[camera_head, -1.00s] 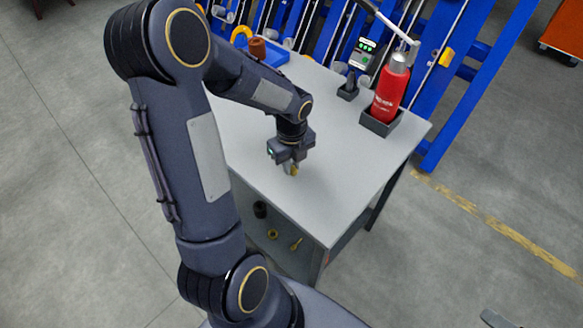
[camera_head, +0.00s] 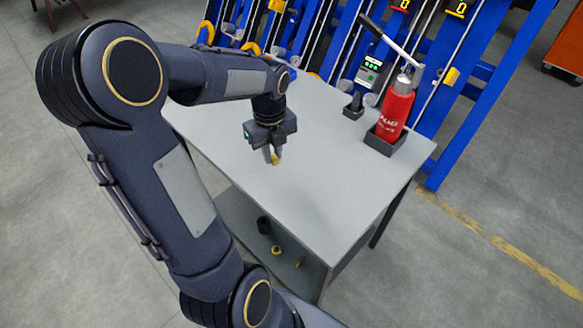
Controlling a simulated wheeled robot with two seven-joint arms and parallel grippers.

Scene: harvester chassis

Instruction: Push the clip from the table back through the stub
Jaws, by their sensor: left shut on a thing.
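My left gripper (camera_head: 271,155) points down over the grey table top, left of its middle. It is shut on a small yellowish piece, which looks like the clip (camera_head: 276,160), between its fingertips. The clip is mostly covered by the fingers, and I cannot tell whether it touches the table (camera_head: 320,190). I cannot make out the stub in this view. My right gripper is out of view.
A red bottle (camera_head: 396,112) stands in a dark holder at the table's right back, beside a small device with green lights (camera_head: 369,70). Blue racks (camera_head: 437,130) stand behind. A black cylinder (camera_head: 264,225) and a yellow ring (camera_head: 276,250) lie on the lower shelf. The table's front is clear.

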